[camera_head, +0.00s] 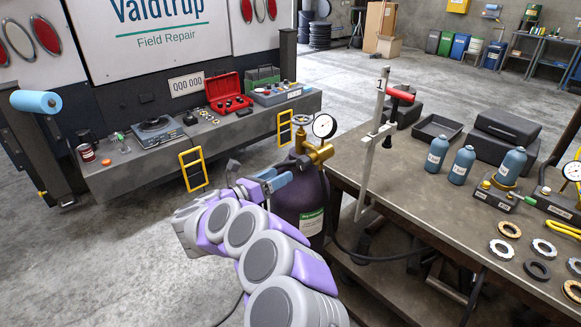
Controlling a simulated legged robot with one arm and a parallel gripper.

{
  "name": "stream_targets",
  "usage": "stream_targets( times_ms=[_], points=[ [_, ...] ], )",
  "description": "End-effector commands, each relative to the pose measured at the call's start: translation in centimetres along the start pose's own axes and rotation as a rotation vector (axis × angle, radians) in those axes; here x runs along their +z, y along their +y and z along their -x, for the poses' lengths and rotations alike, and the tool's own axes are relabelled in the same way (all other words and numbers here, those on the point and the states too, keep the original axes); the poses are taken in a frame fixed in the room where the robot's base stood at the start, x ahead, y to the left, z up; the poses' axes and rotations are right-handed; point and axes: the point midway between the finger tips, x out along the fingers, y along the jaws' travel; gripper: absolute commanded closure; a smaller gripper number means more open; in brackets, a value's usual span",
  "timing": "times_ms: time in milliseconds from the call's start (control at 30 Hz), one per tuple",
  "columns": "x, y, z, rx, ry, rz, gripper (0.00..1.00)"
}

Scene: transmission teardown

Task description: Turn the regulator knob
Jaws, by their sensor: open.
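The regulator is a brass fitting (316,153) on top of a dark purple gas cylinder (300,205), which stands on the floor beside the workbench. A round white gauge (325,126) sits on it, and a small round valve handwheel (301,120) shows at its top left. I cannot tell for sure which part is the regulator knob. My gripper (288,172) has blue fingers and is just left of the brass fitting, near the cylinder's top. It is open. I cannot tell whether the fingers touch the fitting; their tips partly overlap the cylinder's neck.
A workbench (420,185) stands to the right, with a clamp (373,140) upright at its near left edge. Several blue-grey bottles (462,165) and ring parts stand on it. A truck's tail deck (150,165) with a red case (228,95) is behind. Floor at left is clear.

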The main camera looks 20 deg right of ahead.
Motion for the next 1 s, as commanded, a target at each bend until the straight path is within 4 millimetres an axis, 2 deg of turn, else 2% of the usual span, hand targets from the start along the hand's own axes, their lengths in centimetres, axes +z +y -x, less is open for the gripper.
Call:
stream_targets(
  times_ms=[33,200,400,600,1000],
  points=[
    [0.1,0.1,1.3,0.005,-0.001,0.000,0.31],
    [0.1,0.1,4.7,0.001,-0.001,0.001,0.31],
    [0.0,0.1,7.0,0.000,0.000,0.000,0.31],
    [0.0,0.1,7.8,0.000,0.001,-0.001,0.31],
    [0.0,0.1,7.8,0.000,0.001,-0.001,0.31]
  ],
)
